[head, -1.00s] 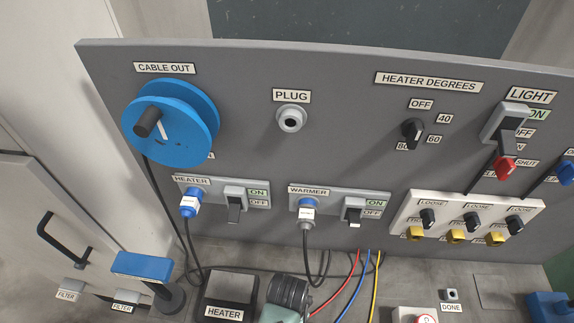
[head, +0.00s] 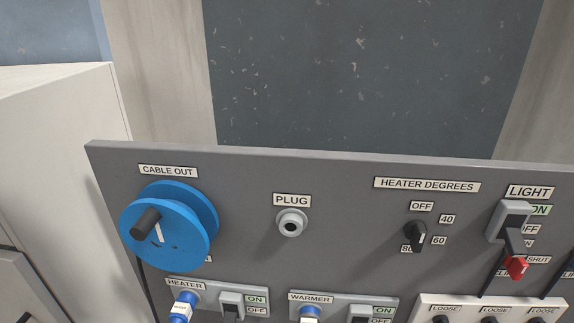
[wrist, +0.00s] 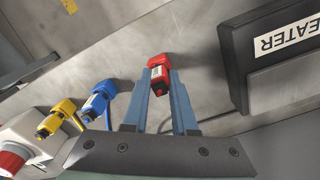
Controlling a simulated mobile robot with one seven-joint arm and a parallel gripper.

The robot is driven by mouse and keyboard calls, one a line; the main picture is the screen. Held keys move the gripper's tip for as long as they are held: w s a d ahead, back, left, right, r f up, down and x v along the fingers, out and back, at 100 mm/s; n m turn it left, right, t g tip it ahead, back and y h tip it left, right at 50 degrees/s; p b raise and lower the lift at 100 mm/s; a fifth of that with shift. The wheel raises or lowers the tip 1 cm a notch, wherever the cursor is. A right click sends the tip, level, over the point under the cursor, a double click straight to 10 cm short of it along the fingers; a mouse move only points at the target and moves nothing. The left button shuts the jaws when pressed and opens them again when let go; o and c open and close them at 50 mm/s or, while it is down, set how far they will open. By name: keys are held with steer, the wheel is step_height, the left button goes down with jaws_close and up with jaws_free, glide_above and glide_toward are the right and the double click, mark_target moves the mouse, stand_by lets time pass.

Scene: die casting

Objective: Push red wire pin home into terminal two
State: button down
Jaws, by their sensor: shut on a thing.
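My gripper (wrist: 160,84) shows only in the wrist view, with its two blue-grey fingers shut on the red wire pin (wrist: 158,62). The red pin sits between the fingertips, over a grey surface, and a red wire shows lower, beside the right finger. The white terminal block (head: 428,301) is cut off at the lower right of the head view. Several LOOSE labels show on it; its lower part and terminal two cannot be seen.
In the wrist view a blue wire pin (wrist: 97,103) and a yellow one (wrist: 57,118) lie left of my gripper. A dark heater box (wrist: 237,70) is to the right. A white box (wrist: 35,138) with a red knob is lower left.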

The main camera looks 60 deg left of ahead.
steer(key=shift+r+p, duration=0.75)
steer(key=shift+p, duration=0.2)
stand_by(0.6)
steer(key=shift+r+p, duration=1.4)
steer(key=shift+p, duration=0.2)
